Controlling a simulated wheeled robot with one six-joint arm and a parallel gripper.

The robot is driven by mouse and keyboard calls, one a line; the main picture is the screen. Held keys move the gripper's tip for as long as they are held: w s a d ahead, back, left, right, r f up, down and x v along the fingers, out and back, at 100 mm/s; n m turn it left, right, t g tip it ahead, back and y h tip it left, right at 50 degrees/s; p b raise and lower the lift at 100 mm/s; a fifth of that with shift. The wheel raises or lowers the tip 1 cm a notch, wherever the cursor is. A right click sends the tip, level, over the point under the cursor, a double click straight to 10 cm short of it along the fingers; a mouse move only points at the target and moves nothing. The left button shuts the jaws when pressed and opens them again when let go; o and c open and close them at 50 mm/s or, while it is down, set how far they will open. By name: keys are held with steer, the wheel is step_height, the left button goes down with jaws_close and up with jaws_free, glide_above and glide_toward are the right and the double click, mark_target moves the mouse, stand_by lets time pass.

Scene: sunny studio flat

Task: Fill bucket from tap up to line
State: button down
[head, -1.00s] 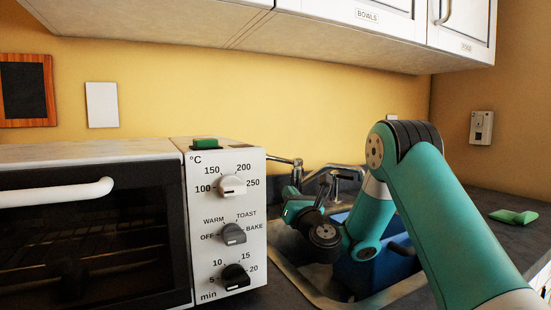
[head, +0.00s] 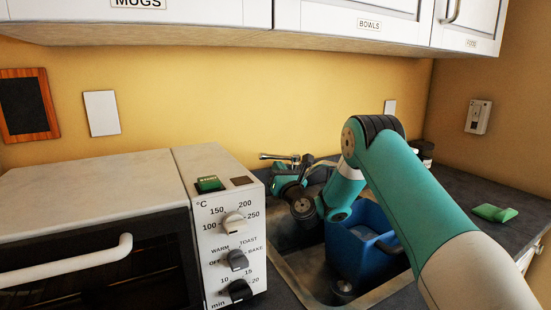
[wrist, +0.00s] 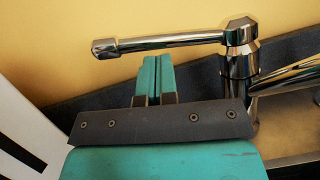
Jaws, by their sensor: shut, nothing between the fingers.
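The blue bucket (head: 372,262) stands in the sink (head: 300,268), partly covered by my arm. A paler surface shows inside it, but I cannot tell the water level, and no fill line is visible. The chrome tap (head: 307,163) is behind the sink, partly hidden by my wrist. In the wrist view, the tap's long lever (wrist: 165,42) points left from the tap body (wrist: 240,62). My gripper (wrist: 152,60) is shut and empty, its fingertips just below the lever in the picture; I cannot tell whether they touch it.
A white toaster oven (head: 85,170) with dials stands left of the sink, close to my wrist. Wall cupboards (head: 360,22) hang above. A green object (head: 494,213) lies on the right counter (head: 462,200), which has free room around it.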

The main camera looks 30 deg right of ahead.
steer(key=shift+w+r, duration=0.15)
steer(key=shift+r, duration=0.1)
steer(key=r+p, duration=0.2)
steer(key=p, duration=0.1)
steer(key=shift+d, duration=0.2)
steer(key=shift+w+f, duration=0.1)
steer(key=shift+f, duration=0.05)
steer(key=shift+a, duration=0.1)
steer(key=w+a+f+b+v, duration=0.1)
steer(key=f+b+v, duration=0.1)
steer(key=b+v, duration=1.1)
steer(key=b, duration=0.7)
steer(key=shift+a, duration=0.15)
